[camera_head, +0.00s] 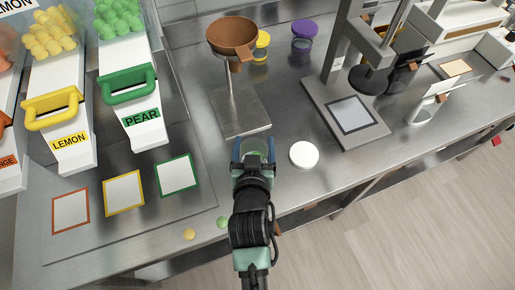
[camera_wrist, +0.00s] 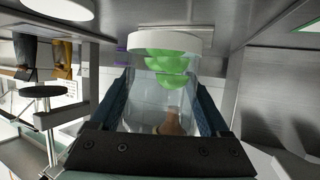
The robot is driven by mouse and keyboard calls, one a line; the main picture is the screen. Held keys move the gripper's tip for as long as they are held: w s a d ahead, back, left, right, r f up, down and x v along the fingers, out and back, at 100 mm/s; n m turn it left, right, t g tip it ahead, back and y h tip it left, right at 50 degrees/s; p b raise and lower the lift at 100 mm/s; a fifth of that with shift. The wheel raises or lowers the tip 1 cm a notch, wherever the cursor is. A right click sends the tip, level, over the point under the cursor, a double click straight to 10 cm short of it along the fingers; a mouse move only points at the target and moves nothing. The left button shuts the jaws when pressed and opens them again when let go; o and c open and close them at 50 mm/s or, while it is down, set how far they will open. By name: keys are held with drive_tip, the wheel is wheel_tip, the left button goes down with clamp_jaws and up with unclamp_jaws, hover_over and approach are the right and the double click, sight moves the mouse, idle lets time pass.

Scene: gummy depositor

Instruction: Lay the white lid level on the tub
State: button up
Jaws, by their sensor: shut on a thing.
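The white lid (camera_head: 304,154) lies flat on the steel counter, just right of my gripper in the head view. Part of a white disc, which looks like the lid (camera_wrist: 60,8), shows at the top left of the wrist view, which looks upside down. My gripper (camera_head: 253,150) is shut on the clear tub (camera_wrist: 150,98), with a finger on either side of it. Green gummies (camera_wrist: 170,68) lie inside, against the tub's white end (camera_wrist: 165,42). The lid is apart from the tub. In the head view my gripper hides most of the tub.
A brown funnel (camera_head: 232,35) on a metal stand (camera_head: 240,112) is behind the gripper. Tubs with yellow (camera_head: 262,42) and purple (camera_head: 304,32) parts stand farther back. A press-like machine (camera_head: 350,116) is right. Fruit dispensers (camera_head: 133,115) and coloured squares (camera_head: 124,194) are left.

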drive_tip(key=shift+f, duration=2.3)
drive_tip(key=shift+f+b, duration=0.2)
drive_tip(key=shift+b, duration=0.1)
drive_tip(key=o, duration=1.4)
drive_tip(key=shift+c, duration=0.2)
drive_tip(key=shift+r, duration=0.1)
drive_tip(key=shift+r, duration=0.15)
drive_tip(key=b+v, duration=0.1)
drive_tip(key=v, duration=1.1)
